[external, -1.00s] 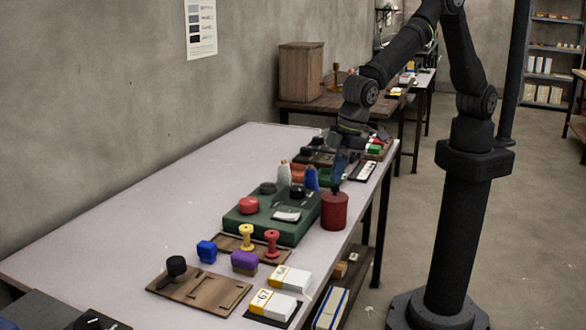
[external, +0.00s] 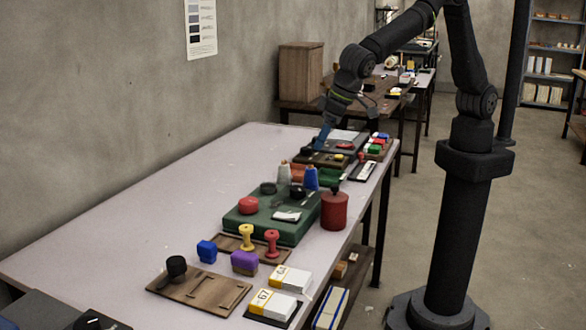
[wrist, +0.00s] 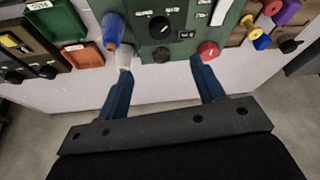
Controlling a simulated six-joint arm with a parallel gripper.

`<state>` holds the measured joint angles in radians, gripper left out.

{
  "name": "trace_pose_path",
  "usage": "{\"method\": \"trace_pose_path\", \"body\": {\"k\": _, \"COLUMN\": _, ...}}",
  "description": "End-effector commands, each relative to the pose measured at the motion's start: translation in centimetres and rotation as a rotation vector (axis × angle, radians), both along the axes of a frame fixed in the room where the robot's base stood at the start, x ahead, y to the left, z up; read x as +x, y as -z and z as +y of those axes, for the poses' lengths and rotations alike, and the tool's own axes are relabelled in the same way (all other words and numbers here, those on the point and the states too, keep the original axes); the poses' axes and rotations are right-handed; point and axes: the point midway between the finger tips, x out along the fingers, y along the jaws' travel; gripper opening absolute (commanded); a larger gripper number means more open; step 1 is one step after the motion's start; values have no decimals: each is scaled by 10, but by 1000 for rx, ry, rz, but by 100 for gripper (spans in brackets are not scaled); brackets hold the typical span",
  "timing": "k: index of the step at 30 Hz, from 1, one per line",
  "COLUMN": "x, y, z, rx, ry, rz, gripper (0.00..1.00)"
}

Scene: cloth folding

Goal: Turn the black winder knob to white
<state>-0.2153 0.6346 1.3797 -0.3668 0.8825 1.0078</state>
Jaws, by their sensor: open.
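A green machine box (external: 235,226) stands on the table; its panel also shows in the wrist view (wrist: 186,15). A black knob with a pale pointer mark (wrist: 159,27) sits on the panel between small labels; it shows in the external view (external: 297,192). A plain dark disc (wrist: 162,55) and a red knob (wrist: 208,50) are nearer my fingers. The labels are too small to read. My gripper (external: 323,140) is open and empty, with its blue fingers apart (wrist: 160,85). It is above the table, beyond the box in the external view, touching no knob.
White (external: 284,174) and blue (external: 311,179) thread cones stand at the box's far edge. A red canister (external: 334,211) is at its right. Yellow (external: 247,237) and red (external: 272,243) spools are in front. The table's left side is clear.

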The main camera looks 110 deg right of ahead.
Motion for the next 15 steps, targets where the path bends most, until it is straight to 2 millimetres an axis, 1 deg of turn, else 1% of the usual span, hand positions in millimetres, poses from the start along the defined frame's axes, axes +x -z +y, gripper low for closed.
{"method": "trace_pose_path", "body": {"k": 1, "x": 3, "y": 9, "z": -2, "rx": 0, "ry": 1, "rz": 3, "gripper": 62}}
{"method": "trace_pose_path", "body": {"k": 6, "x": 14, "y": 44, "z": -10, "rx": 0, "ry": -1, "rz": 4, "gripper": 62}}
{"method": "trace_pose_path", "body": {"k": 15, "x": 34, "y": 102, "z": -23, "rx": 0, "ry": -3, "rz": 4, "gripper": 62}}
